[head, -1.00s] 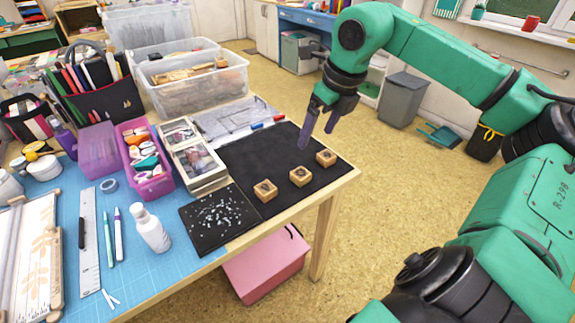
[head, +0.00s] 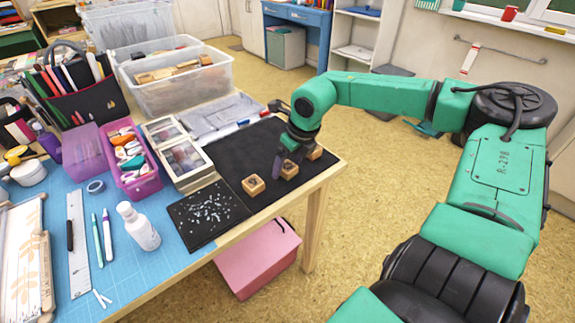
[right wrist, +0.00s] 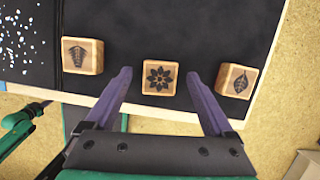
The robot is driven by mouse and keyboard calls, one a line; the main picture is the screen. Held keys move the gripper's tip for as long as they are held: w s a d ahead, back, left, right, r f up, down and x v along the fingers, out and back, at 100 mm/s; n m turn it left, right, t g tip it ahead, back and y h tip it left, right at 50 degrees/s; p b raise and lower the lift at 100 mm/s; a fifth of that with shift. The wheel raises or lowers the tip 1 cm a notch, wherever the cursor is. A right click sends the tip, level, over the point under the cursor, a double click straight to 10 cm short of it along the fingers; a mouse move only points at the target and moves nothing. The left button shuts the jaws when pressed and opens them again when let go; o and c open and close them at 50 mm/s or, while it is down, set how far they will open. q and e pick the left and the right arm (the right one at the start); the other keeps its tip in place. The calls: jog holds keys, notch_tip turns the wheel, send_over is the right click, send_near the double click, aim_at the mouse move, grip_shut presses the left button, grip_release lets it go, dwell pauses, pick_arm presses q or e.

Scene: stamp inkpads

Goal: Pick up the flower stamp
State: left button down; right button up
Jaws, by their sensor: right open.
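The flower stamp is a small wooden block with a dark flower on its top face. It is the middle of three stamps on the black mat (head: 225,145), and it shows in the head view (head: 289,169) and the right wrist view (right wrist: 160,78). My right gripper (head: 287,158) is above the mat at this stamp. In the right wrist view its two purple fingers (right wrist: 159,88) are spread, pointing toward the flower stamp, with the stamp between their lines. The gripper is empty; whether a finger touches the stamp cannot be told. My left gripper is out of view.
A stamp with an insect-like mark (right wrist: 82,56) sits to the left and a leaf stamp (right wrist: 235,83) to the right. A speckled black sheet (head: 212,222) lies left of the stamps. Wooden boxes (head: 188,178) and clear bins (head: 175,92) stand farther left and back.

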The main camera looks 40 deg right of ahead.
aim_at(289, 167)
jog(key=c, duration=0.4)
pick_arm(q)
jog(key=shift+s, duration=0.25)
pick_arm(e)
grip_shut()
jog(key=shift+r, duration=0.1)
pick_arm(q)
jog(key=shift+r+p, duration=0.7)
pick_arm(e)
notch_tip(289, 167, up, 20)
